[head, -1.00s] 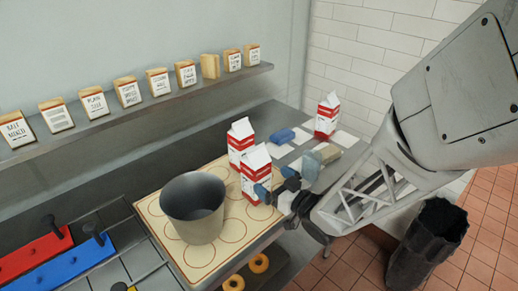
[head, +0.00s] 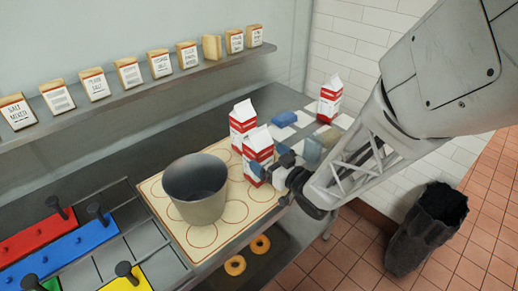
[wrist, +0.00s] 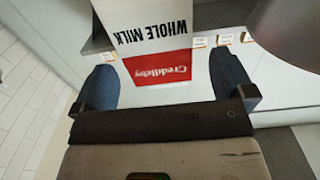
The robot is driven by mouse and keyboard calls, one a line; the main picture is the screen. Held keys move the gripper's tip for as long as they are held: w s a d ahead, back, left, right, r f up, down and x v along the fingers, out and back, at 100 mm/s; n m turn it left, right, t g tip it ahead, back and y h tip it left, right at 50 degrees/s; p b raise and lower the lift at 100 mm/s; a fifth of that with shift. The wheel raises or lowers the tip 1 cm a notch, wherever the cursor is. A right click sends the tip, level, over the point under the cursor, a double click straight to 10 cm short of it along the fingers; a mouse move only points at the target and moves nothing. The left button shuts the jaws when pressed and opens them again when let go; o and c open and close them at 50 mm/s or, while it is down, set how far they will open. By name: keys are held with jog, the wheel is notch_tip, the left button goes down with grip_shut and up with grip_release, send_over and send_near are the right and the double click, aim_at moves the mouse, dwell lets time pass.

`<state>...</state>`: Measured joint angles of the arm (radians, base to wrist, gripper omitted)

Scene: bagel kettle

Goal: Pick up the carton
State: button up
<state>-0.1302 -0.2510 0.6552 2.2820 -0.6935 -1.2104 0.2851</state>
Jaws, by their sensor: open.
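Three red-and-white milk cartons stand upright in the head view. The nearest carton (head: 258,147) is beside the grey pot, another carton (head: 242,118) is just behind it, and a third carton (head: 330,100) is farther back at the right. My gripper (head: 272,163) is open at the right side of the nearest carton. In the wrist view, a carton (wrist: 150,35) labelled "Whole Milk" shows upside down beyond and between the two blue-grey fingers of my gripper (wrist: 165,82). A gap shows beside each finger; contact is not visible.
The grey pot (head: 196,190) stands on a circle-patterned board (head: 238,218) left of my gripper. A blue block (head: 284,118) lies behind. A shelf (head: 150,88) with labelled packets runs along the wall. Bagels (head: 260,244) lie below, and a dark bin (head: 425,228) stands at right.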

aim_at(265, 145)
jog(key=shift+x, duration=2.6)
jog(key=shift+f, duration=0.1)
jog(key=shift+c, duration=0.3)
jog(key=shift+w, duration=0.1)
jog(key=c, duration=1.6)
jog(key=shift+r, duration=1.85)
jog(key=s+d, duration=0.2)
jog(key=s, duration=0.5)
jog(key=s+d+r, duration=0.1)
jog(key=s+d, duration=0.2)
jog(key=s, duration=0.5)
jog(key=shift+d+r, duration=0.2)
jog(key=shift+d, duration=0.05)
